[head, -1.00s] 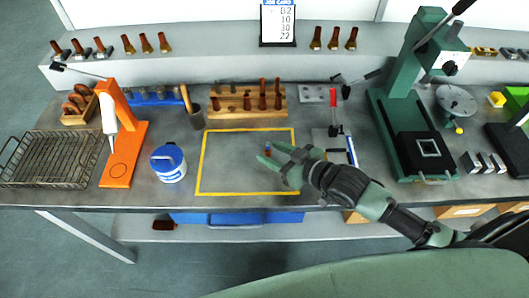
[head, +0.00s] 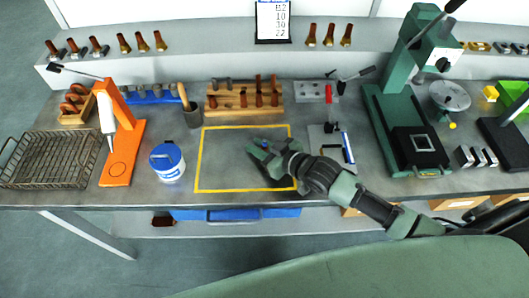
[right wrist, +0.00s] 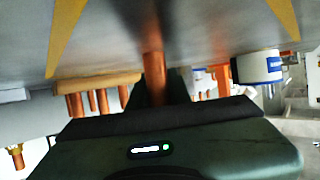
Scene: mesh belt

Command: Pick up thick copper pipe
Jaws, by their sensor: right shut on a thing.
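A copper pipe (right wrist: 153,75) stands out between the fingers of my right gripper in the right wrist view. My right gripper (head: 260,150) is shut on it, over the yellow-outlined area (head: 198,165) of the bench in the head view. There the pipe is almost hidden by the fingers; only a small bluish spot shows near them. I cannot tell whether the pipe still touches the bench. My left gripper is not in view.
Behind stands a wooden rack (head: 225,105) with several copper pipes. A blue-and-white tub (head: 167,162) is left of the outlined area. A green press (head: 405,130) stands to the right, an orange stand (head: 124,150) to the left. Most of the outlined area is clear.

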